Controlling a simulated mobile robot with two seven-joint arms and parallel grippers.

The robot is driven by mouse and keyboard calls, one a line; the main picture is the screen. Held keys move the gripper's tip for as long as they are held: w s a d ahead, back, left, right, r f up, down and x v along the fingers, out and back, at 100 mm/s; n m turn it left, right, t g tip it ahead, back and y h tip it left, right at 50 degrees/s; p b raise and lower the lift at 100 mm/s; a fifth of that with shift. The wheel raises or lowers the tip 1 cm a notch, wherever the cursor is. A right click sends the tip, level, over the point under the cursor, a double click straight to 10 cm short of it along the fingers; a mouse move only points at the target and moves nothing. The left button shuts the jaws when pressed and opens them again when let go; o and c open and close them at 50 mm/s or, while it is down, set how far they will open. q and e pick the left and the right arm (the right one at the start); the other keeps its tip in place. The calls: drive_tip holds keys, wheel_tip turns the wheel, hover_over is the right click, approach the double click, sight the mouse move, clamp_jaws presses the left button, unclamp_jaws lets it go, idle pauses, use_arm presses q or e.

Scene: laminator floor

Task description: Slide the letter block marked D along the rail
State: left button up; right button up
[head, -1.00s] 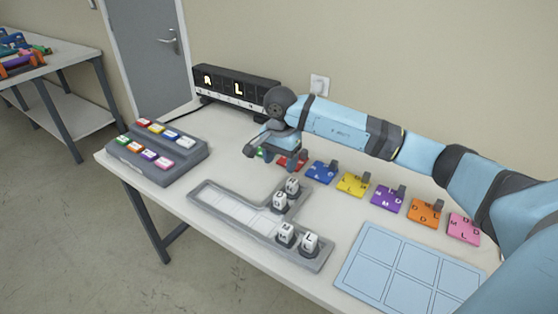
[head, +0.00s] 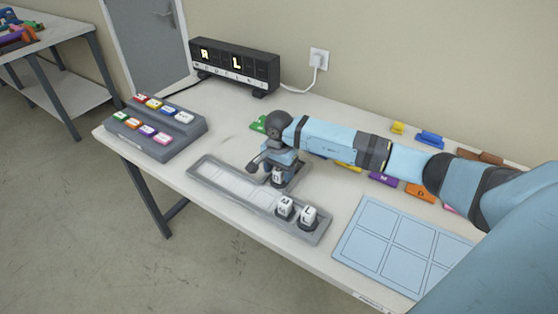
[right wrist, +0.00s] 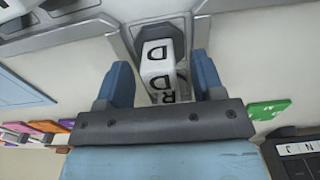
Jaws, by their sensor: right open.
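The white letter block marked D (right wrist: 158,62) shows between the fingers of my right gripper (right wrist: 162,80) in the right wrist view. The fingers are apart, one on each side, with gaps to the block. A second block marked R (right wrist: 166,97) is partly seen close behind it. In the head view my right gripper (head: 272,166) is low over the short branch of the grey rail (head: 236,187), and a white block (head: 277,177) shows under it. Two more letter blocks (head: 284,207) (head: 308,217) stand at the rail's near right end. My left gripper is not in view.
Coloured letter tiles lie partly behind my right arm. A blue gridded mat (head: 400,245) lies right of the rail.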

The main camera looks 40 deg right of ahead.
drive_tip(key=shift+f, duration=0.2)
clamp_jaws()
drive_tip(key=shift+a, duration=0.1)
